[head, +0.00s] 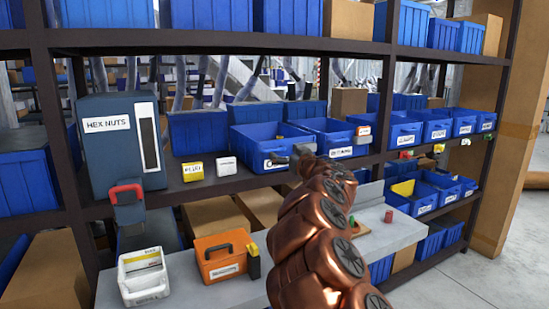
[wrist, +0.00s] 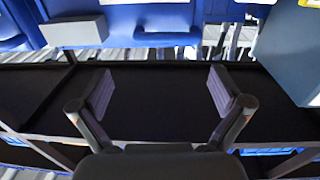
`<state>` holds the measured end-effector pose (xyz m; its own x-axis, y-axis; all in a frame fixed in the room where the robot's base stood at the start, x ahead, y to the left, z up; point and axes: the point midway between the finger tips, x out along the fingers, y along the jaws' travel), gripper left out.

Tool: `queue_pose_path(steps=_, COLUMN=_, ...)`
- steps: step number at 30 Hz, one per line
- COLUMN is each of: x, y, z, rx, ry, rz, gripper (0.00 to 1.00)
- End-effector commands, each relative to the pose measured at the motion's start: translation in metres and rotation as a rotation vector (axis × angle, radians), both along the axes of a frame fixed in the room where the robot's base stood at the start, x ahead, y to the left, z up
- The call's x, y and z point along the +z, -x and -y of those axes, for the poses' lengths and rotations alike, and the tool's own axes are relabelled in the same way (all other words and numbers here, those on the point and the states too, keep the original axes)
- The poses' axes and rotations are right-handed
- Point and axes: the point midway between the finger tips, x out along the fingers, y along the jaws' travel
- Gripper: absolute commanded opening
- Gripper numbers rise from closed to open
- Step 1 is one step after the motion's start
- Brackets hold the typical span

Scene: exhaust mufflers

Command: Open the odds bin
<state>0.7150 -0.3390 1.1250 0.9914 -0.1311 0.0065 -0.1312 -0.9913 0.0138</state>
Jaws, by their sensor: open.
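A row of blue bins with white labels stands on the middle shelf in the head view. The bin left of centre (head: 240,138) and the bin right of it (head: 352,134) are nearest my gripper. Their labels are partly hidden or too small to read, so I cannot tell which is the odds bin. My gripper (head: 303,152) is in front of these two bins, its tip overlapping the gap between them. In the wrist view my gripper (wrist: 162,98) has its two fingers wide apart with nothing between them. Blue surfaces (wrist: 150,20) show beyond them.
A dark box labelled HEX NUTS (head: 120,145) stands left on the shelf. Small yellow (head: 192,171) and white (head: 227,168) boxes sit beside it. An orange case (head: 220,256) and a white tray (head: 143,276) are on the grey surface below. Floor is clear at right.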

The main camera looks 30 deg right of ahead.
Motion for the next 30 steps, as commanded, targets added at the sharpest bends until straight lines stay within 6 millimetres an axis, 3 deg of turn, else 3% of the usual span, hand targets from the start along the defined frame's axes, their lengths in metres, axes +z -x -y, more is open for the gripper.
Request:
queue_pose_path(steps=4, x=-0.010, y=-0.005, z=-0.006, rx=0.046, ry=-0.014, rz=-0.006, gripper=1.00)
queue_pose_path(steps=30, x=-0.011, y=-0.063, z=-0.001, rx=0.049, ry=-0.017, rz=-0.007, gripper=1.00)
